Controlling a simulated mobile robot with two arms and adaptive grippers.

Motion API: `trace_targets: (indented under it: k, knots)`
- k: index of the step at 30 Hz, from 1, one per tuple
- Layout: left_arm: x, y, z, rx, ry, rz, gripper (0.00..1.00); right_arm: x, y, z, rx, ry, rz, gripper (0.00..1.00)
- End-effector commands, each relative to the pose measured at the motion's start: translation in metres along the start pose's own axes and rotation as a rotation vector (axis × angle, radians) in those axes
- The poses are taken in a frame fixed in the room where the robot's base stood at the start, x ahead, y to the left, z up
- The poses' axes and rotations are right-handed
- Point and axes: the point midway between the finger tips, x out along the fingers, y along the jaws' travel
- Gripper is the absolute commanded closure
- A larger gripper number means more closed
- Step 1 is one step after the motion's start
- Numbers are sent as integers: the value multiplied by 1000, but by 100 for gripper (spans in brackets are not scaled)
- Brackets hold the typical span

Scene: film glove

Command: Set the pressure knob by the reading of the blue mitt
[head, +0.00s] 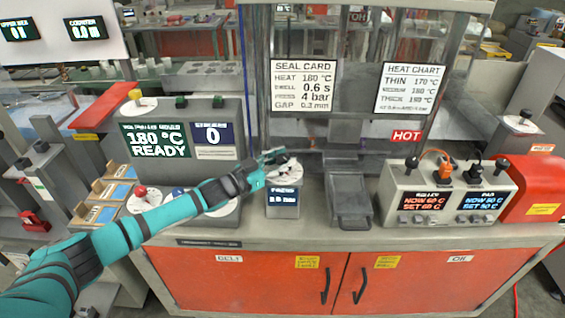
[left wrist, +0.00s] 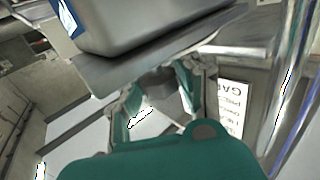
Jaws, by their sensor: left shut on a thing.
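My left gripper (head: 277,158) reaches in from the left over the counter. It is at a pale round dial (head: 288,177) on top of a small grey post with a blue display (head: 283,196). The display's small print is too blurred to read. In the left wrist view the fingers (left wrist: 163,92) are closed around a dark grey knob (left wrist: 160,80). I cannot read a label naming it as the pressure knob. I cannot make out a blue mitt. My right gripper is not in view.
The grey control box (head: 155,145) reads 180 °C READY and 0. A seal card (head: 303,87) lists 180 °C, 0.6 s, 4 bar. A heat chart (head: 410,89) hangs right of it. A twin-display unit (head: 447,190) and grey tray (head: 349,207) stand right of the dial.

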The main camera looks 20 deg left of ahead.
Motion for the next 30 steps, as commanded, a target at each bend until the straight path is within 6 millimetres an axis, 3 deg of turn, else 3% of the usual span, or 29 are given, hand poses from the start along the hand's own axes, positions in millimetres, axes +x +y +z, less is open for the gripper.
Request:
trace_targets:
  k: [11,18,30]
  knots:
    - [1,-4,4,7,0,286,100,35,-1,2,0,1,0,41]
    - [2,-4,6,4,1,476,100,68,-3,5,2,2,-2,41]
    - [1,-3,3,0,1,661,100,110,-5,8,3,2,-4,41]
